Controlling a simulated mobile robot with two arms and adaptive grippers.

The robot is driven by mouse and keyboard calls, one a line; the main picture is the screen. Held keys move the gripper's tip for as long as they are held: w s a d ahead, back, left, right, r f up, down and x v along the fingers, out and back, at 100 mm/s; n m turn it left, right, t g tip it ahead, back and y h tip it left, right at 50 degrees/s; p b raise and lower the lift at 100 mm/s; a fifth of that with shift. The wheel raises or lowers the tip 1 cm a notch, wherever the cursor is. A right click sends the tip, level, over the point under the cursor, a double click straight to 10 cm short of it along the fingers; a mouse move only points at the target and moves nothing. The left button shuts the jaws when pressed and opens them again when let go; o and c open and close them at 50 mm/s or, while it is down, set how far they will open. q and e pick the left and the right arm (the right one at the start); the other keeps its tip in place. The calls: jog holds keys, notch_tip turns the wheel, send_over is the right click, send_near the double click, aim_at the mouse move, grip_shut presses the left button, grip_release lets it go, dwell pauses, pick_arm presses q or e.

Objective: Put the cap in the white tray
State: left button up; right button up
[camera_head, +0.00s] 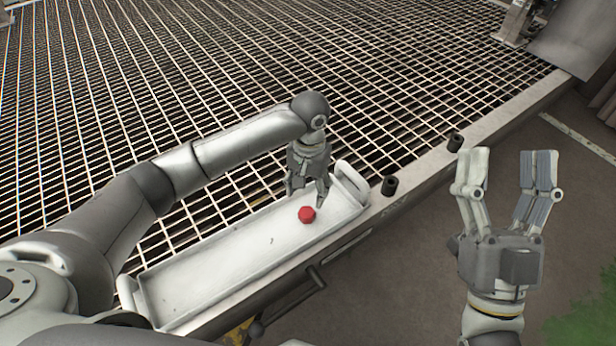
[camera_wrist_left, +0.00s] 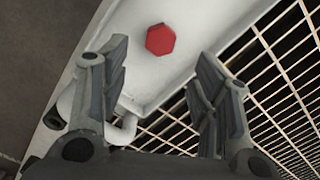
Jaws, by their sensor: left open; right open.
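The red cap (camera_head: 307,214) sits inside the white tray (camera_head: 215,272), toward its right end. It also shows in the left wrist view (camera_wrist_left: 160,39), lying on the tray floor (camera_wrist_left: 200,22). My left gripper (camera_head: 306,198) is open above the right end of the tray, with its fingers just behind and beside the cap. In the left wrist view its fingers (camera_wrist_left: 160,75) are spread apart with nothing between them, and the cap lies beyond the tips. My right gripper (camera_head: 507,165) is open and empty, pointing up at the right, away from the tray.
The tray rests along the edge of a metal grating (camera_head: 400,60) and has a raised handle (camera_head: 352,178) at its right end. Two short dark cylinders (camera_head: 390,185) (camera_head: 455,142) stand on the frame edge. Open floor lies at the right.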

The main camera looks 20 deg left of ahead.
pick_arm(q)
jog(key=d+m+t+h, duration=0.2)
jog(key=d+t+h, duration=0.25)
jog(key=d, duration=0.85)
jog(key=d+r+t+h, duration=0.4)
jog(key=r+t+h, duration=0.1)
jog(key=r, duration=0.3)
jog(key=s+a+r+t+y, duration=0.1)
jog(key=s+a+r+t, duration=0.4)
jog(key=r, duration=0.4)
jog(key=s+a+r+t+y, duration=0.2)
jog(key=s+a+r+t, duration=0.2)
jog(key=a+r+t, duration=0.4)
notch_tip(320, 180, up, 2)
jog(key=shift+s+a+r+n+p, duration=0.15)
jog(key=shift+s+a+n+p, duration=0.3)
jog(key=shift+a, duration=0.65)
pick_arm(e)
jog(key=w+f+g, duration=0.2)
jog(key=f, duration=0.1)
jog(key=w+f+g, duration=0.1)
jog(key=shift+a+f+h, duration=0.1)
jog(key=shift+f+h, duration=0.05)
jog(key=shift+h, duration=0.25)
pick_arm(q)
jog(key=shift+y, duration=0.25)
pick_arm(e)
jog(key=shift+s, duration=0.15)
